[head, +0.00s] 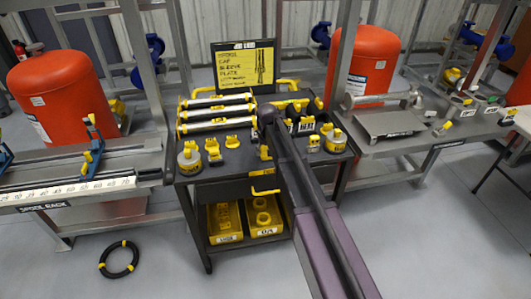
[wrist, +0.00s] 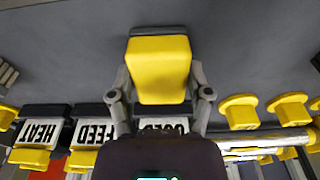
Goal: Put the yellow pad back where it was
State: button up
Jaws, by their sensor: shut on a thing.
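The yellow pad (wrist: 160,68) fills the upper middle of the wrist view, with dark parts above and below its yellow face. My gripper (wrist: 160,95) is shut on it, one grey finger on each side. Behind the gripper are black holders with white labels, HEAT (wrist: 38,133) and FEED (wrist: 95,131); a further label is partly hidden by my gripper. In the head view my arm reaches over the cart (head: 205,172), and the gripper is mostly hidden there. I cannot tell whether the pad touches the cart top.
Yellow-ended rods (head: 215,110) lie at the cart's back left. A yellow-capped bottle (head: 189,160) stands at the front left, another (head: 336,140) at the right. A sign (head: 245,65) stands behind. Yellow bins (head: 224,222) sit on the lower shelf. A black ring (head: 119,259) lies on the floor.

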jog(key=shift+f, duration=0.2)
jog(key=o, duration=1)
jog(key=shift+r, duration=0.1)
jog(key=shift+r, duration=0.15)
jog(key=r+p, duration=0.4)
jog(key=s+r+p, duration=0.1)
jog(key=r+p, duration=0.6)
jog(key=p, duration=0.1)
jog(key=shift+s+d+r, duration=0.2)
jog(key=shift+r, duration=0.2)
dwell(0.4)
jog(key=s+d+m, duration=0.1)
jog(key=s+d, duration=0.6)
jog(key=s, duration=0.1)
jog(key=s+d+m+g, duration=0.1)
jog(key=s+d, duration=0.7)
jog(key=s+d+m, duration=0.1)
jog(key=s+d, duration=0.6)
jog(key=s, duration=0.1)
jog(key=shift+s+d, duration=0.2)
